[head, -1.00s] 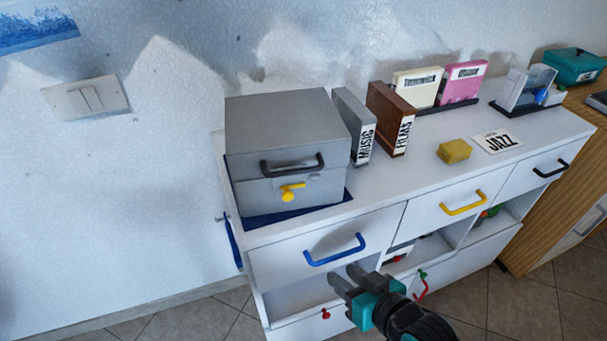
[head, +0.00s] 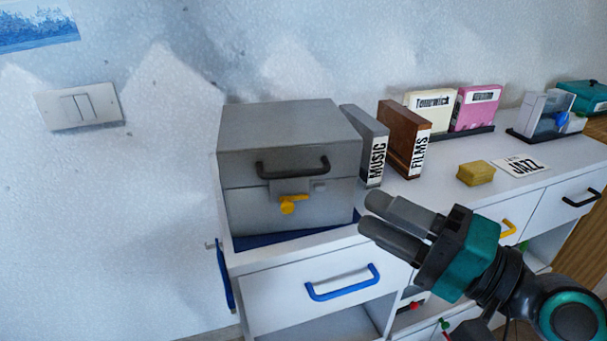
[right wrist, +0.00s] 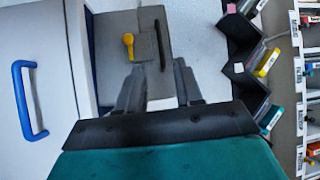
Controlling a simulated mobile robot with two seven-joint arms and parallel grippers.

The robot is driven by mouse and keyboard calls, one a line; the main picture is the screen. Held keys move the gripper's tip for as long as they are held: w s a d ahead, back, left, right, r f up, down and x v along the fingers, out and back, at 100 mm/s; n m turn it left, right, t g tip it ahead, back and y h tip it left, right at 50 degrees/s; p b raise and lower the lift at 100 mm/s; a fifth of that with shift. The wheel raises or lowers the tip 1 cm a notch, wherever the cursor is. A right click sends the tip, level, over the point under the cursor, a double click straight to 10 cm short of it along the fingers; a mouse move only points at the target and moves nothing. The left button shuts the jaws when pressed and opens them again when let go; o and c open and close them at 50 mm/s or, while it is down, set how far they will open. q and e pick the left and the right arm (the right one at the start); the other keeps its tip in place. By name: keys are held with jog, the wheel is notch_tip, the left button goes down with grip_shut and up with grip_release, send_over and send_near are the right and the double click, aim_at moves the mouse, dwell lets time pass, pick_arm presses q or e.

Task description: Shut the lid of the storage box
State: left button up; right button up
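The grey storage box (head: 245,213) stands at the left end of the white cabinet top. Its lid (head: 285,125) lies down on the body, with a seam across the front. A black handle (head: 292,168) is on the lid's front, and a yellow latch (head: 292,204) sits below it. In the right wrist view the latch (right wrist: 128,45) and handle (right wrist: 160,45) show ahead of the fingers. My right gripper (head: 370,212) is open and empty, to the right of the box's front and apart from it. My left gripper is not in view.
A grey MUSIC binder (head: 376,160) and brown FILMS binder (head: 417,150) stand right of the box. A yellow block (head: 476,173) and JAZZ card (head: 521,166) lie further right. A drawer with a blue handle (head: 343,284) is below the box.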

aim_at(298, 176)
jog(key=p+x, duration=0.3)
jog(key=x, duration=0.8)
jog(key=shift+w+a, duration=0.1)
jog(key=shift+a, duration=0.15)
grip_shut()
